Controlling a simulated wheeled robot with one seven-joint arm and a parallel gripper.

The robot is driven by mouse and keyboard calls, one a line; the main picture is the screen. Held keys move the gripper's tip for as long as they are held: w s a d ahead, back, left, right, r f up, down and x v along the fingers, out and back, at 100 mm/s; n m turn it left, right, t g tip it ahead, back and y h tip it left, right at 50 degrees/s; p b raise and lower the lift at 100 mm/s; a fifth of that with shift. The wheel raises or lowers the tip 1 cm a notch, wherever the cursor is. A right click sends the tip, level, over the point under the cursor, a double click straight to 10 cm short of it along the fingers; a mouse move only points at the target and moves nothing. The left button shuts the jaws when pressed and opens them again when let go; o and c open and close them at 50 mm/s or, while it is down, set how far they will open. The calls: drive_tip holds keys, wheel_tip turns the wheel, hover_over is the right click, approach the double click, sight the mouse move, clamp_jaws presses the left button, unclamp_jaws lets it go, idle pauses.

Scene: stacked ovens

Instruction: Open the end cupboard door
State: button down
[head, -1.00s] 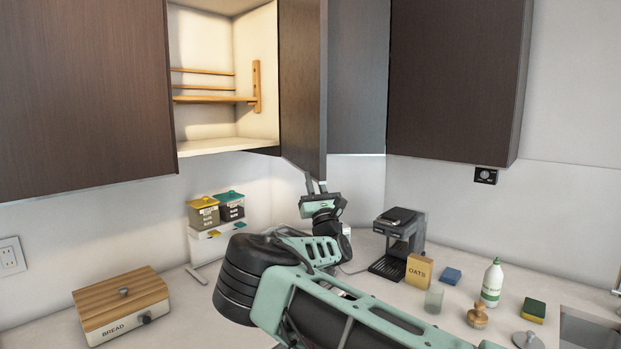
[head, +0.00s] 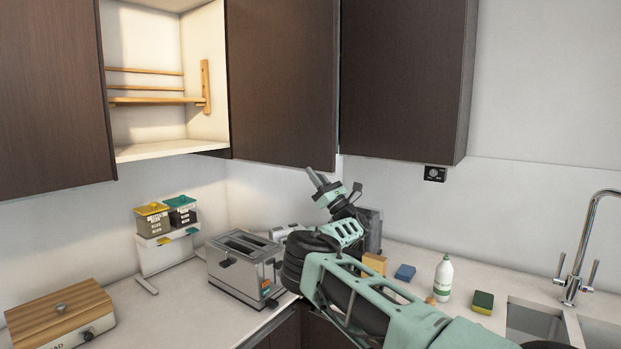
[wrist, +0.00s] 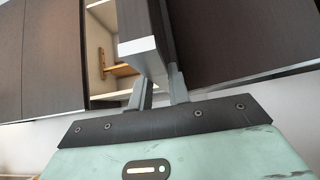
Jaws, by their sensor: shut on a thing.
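The end cupboard door (head: 282,85) is a dark wood panel, swung well out from the open cupboard (head: 165,152). The cupboard's pale inside and a wooden rack (head: 155,100) show to its left. My gripper (head: 318,178) is at the door's lower right corner, reaching up from below. In the wrist view the door (wrist: 140,52) stands with its pale bottom edge between my two fingers (wrist: 160,88), which are shut on it. The exact contact is partly hidden.
A closed dark wall cupboard (head: 402,75) stands right of the door. Below are a toaster (head: 245,265), a canister rack (head: 165,250), a bread box (head: 62,320), a white bottle (head: 443,278) and a sink tap (head: 585,245). Free air lies between door and counter.

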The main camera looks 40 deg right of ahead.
drive_tip(key=shift+w+d, duration=0.1)
idle(0.3)
drive_tip(key=c, duration=1.3)
unclamp_jaws()
drive_tip(key=b+v, duration=0.7)
drive_tip(key=v, duration=1)
drive_tip(key=shift+f, duration=0.15)
